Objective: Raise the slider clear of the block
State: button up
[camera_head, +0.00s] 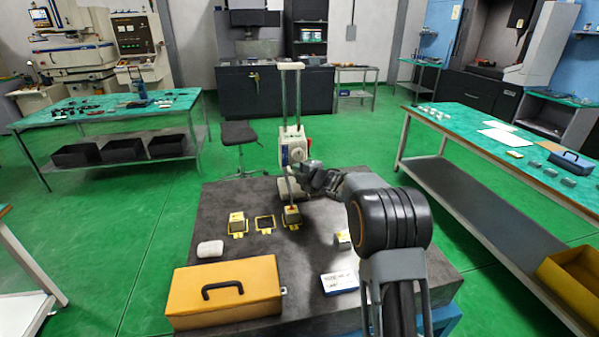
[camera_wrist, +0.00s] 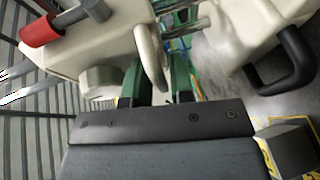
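The height gauge's white slider (camera_head: 293,148) sits low on two upright columns (camera_head: 291,95) on the dark table. A thin stem runs down from it towards a small block (camera_head: 291,212) in a yellow-marked place. Whether it touches the block is too small to tell. My gripper (camera_head: 318,180) is at the gauge, just right of and below the slider. In the wrist view, my gripper's green fingers (camera_wrist: 157,85) stand apart with a white lever-like part (camera_wrist: 149,52) between or beyond them. I cannot tell whether they pinch it. A dark block (camera_wrist: 288,150) shows at lower right.
Green-topped benches stand left and right. A black stool (camera_head: 239,133) stands behind.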

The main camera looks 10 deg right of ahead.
aim_at(298, 156)
grip_shut()
notch_tip(298, 156, up, 6)
jog(key=p, duration=0.4)
jog(key=shift+f, duration=0.1)
grip_release()
